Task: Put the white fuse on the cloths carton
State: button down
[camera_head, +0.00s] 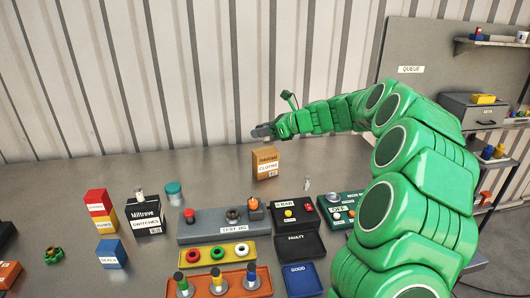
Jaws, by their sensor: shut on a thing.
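The cloths carton (266,163) is an orange-brown box with a white label, standing upright at the back of the bench. My gripper (259,133) is above it and slightly left of its top, apart from it. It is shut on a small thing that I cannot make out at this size. A small pale cylinder (307,184) stands on the bench right of the carton. Another pale cylinder (140,191) stands on the black switches box (145,216). I cannot tell which of these, or the held thing, is the white fuse.
A grey test jig (220,231) with several parts stands in front of the carton. Yellow (216,254) and red trays, black and blue trays, a teal-lidded jar (174,192) and stacked boxes (98,211) crowd the front and left. The bench behind the jar is clear.

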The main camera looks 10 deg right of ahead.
jog(key=shift+d+r, duration=0.85)
jog(key=shift+d, duration=0.1)
send_over(261, 150)
jog(key=shift+s+d+f, duration=0.1)
jog(key=shift+f, duration=6.35)
jog(key=shift+f, duration=0.1)
jog(key=c, duration=0.9)
grip_release()
